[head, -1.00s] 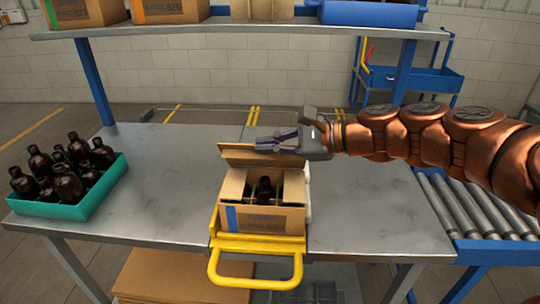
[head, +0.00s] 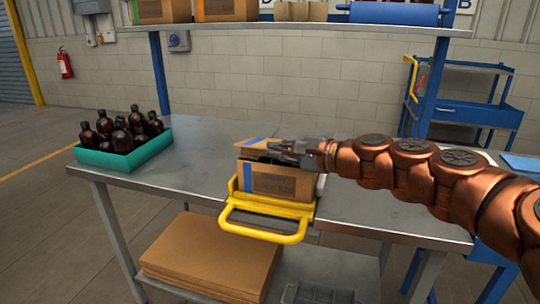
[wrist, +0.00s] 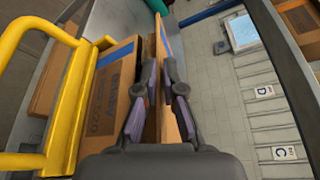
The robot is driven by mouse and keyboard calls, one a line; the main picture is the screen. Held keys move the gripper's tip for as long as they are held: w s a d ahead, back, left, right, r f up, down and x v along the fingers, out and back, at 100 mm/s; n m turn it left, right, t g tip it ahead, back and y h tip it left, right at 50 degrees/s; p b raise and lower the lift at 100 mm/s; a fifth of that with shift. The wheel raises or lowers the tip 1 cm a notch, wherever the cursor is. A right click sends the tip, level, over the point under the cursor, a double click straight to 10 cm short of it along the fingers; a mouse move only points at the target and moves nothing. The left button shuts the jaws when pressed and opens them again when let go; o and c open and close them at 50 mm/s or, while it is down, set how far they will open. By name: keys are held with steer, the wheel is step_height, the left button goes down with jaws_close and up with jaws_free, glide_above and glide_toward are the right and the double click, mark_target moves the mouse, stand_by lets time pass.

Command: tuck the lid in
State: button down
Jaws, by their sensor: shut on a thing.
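The brown carton (head: 275,183) stands on the metal table against a yellow frame with a handle (head: 262,233). Its lid (head: 252,142), with a blue stripe, is over the top at a slant, and the inside of the carton is hidden. My gripper (head: 277,149) is at the carton's top, at the lid. In the wrist view the carton front (wrist: 105,92) is left of my gripper (wrist: 165,72), and the lid panel (wrist: 161,34) runs between the fingers. The fingers are shut on the lid.
A teal crate (head: 153,149) of dark bottles (head: 121,137) stands on the table's left. The steel table (head: 205,150) is clear between crate and carton. A shelf (head: 370,27) with boxes is above. Flat cardboard (head: 212,260) lies below. A blue cart (head: 480,110) is at back right.

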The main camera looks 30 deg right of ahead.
steer(key=shift+s+a+f+b, duration=0.15)
steer(key=shift+f+b, duration=0.65)
steer(key=shift+f, duration=0.4)
steer(key=c, duration=1.4)
jaws_free()
steer(key=shift+o, duration=0.2)
step_height(320, 180, up, 10)
